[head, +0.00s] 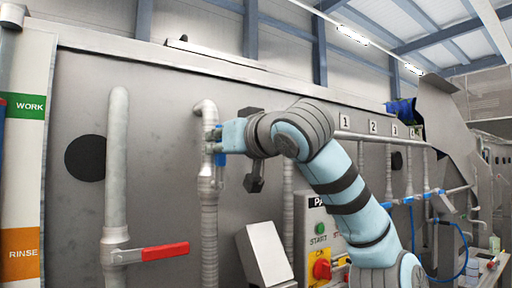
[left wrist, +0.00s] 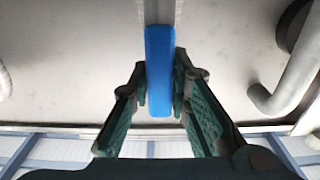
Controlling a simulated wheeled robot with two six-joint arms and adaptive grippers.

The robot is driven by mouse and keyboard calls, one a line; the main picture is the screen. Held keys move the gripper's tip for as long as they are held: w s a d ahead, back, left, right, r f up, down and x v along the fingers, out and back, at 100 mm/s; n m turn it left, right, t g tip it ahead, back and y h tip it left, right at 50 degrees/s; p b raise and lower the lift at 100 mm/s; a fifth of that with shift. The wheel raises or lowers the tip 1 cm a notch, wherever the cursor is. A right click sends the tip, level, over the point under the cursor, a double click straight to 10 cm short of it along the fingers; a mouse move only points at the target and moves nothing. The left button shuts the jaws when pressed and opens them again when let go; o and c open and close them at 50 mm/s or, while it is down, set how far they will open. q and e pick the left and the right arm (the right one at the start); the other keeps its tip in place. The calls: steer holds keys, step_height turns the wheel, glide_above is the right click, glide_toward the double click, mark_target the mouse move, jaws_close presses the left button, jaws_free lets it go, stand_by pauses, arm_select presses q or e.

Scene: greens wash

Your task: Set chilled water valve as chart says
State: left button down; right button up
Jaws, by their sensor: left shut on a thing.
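The chilled water valve has a blue lever handle (left wrist: 160,75) on a grey pipe. In the head view a bit of the blue handle (head: 220,159) shows at the upright pipe (head: 209,220), mostly hidden behind my gripper and wrist. My left gripper (head: 217,141) is at this pipe. In the left wrist view its two dark green fingers (left wrist: 160,95) stand on either side of the blue handle and are shut on it. The handle points along the fingers' line there; its exact angle cannot be told. My right gripper is out of view.
A red lever valve (head: 165,251) sits on the pipe to the left. A panel with a red knob (head: 322,269) and a tilted grey box (head: 264,254) are below right. Numbered pipes with blue valves stand further right.

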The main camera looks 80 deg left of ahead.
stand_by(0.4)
arm_select(q)
steer(key=c, duration=2)
jaws_free()
steer(key=o, duration=0.5)
steer(key=shift+s, duration=0.15)
steer(key=v, duration=1.1)
steer(key=shift+d, duration=0.3)
steer(key=shift+w+d, duration=0.15)
steer(key=shift+w, duration=0.05)
